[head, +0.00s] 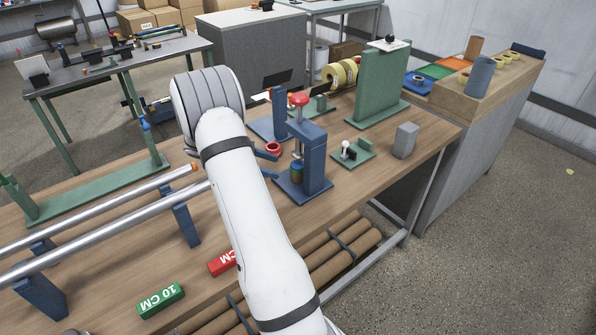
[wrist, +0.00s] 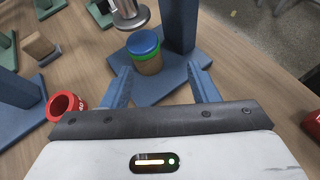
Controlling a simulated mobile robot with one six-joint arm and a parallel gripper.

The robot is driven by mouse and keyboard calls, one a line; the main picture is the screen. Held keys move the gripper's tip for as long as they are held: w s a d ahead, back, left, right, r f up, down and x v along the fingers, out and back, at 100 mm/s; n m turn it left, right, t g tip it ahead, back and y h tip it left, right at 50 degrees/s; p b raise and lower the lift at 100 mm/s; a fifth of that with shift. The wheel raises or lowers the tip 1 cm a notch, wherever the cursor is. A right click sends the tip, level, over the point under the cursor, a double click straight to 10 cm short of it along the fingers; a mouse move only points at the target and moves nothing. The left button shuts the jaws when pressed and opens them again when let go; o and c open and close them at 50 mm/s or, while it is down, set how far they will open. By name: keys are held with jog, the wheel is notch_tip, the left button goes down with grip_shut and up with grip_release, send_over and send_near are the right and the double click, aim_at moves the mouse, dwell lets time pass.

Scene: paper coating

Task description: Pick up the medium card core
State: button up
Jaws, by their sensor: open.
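A short tan card core (wrist: 148,64) with a green band and a blue top stands on the blue base of a press, below its metal ram (wrist: 128,14). I take it as the medium card core, though its size is hard to judge. In the head view the core (head: 296,172) shows small beside the press post. My gripper (wrist: 162,72) is open, its two blue fingers pointing toward the core, one on each side of the line to it. The core stands just ahead of the fingertips; no contact shows. In the head view my arm hides most of the gripper (head: 272,164).
The blue press (head: 315,165) stands close beyond the core, its post to the right in the wrist view. A red ring (wrist: 66,106) lies left of my fingers. A green fixture (head: 354,154) and grey block (head: 405,140) stand farther right on the bench.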

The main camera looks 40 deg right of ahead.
aim_at(298, 171)
jog(key=shift+w+d+f+n+g+h, duration=0.15)
jog(key=shift+d+f+h, duration=0.05)
jog(key=shift+d+f, duration=0.35)
jog(key=shift+w+d+f+n+g+h, duration=0.15)
jog(key=shift+d+f+h, duration=0.05)
jog(key=shift+d+f, duration=0.35)
jog(key=shift+s+d+f, duration=0.1)
jog(key=shift+d, duration=0.25)
jog(key=p+x, duration=0.2)
jog(key=x, duration=0.5)
jog(key=shift+d+f, duration=0.15)
jog(key=shift+c, duration=0.5)
jog(key=c, duration=0.7)
